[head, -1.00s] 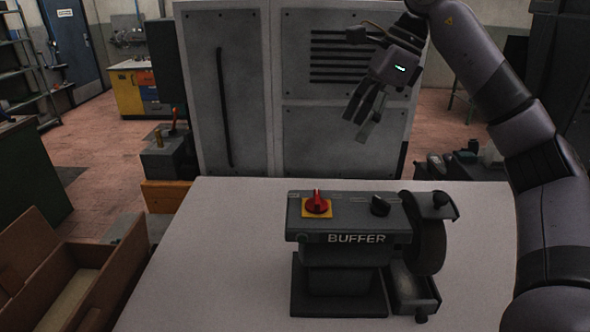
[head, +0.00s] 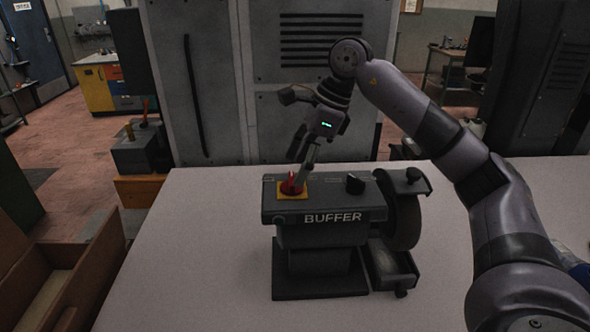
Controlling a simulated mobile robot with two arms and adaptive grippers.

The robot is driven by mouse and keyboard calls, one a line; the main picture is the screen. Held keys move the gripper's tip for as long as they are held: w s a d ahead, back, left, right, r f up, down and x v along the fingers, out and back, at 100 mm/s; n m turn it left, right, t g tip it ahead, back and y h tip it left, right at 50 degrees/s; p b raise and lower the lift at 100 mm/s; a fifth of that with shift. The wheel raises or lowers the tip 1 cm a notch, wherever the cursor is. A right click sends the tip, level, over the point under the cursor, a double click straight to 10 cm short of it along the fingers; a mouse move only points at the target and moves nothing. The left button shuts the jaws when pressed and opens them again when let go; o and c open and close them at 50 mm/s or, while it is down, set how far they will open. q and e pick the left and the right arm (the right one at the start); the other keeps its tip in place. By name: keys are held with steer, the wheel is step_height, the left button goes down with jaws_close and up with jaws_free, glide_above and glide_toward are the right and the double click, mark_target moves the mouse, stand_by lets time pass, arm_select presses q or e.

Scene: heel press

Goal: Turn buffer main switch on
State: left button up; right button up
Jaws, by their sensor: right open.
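The buffer (head: 318,228) is a dark grey machine standing on the white table, with a wheel (head: 403,210) on its right end. Its main switch (head: 292,186) is a red rotary knob on a yellow square plate at the top left. A black knob (head: 355,183) sits further right on the same top face. My right gripper (head: 302,172) points down with its fingertips at the red switch, partly covering it. The jaws are open; I cannot tell whether they touch the knob. My left gripper is out of view.
The white table (head: 180,270) is clear around the buffer. A grey cabinet (head: 215,90) stands close behind the table. An open wooden crate (head: 75,270) is at the lower left. A small control box with levers (head: 135,152) stands behind it.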

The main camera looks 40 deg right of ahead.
steer(key=shift+x, duration=1.4)
steer(key=shift+d, duration=0.1)
steer(key=shift+c, duration=0.3)
steer(key=c, duration=1.1)
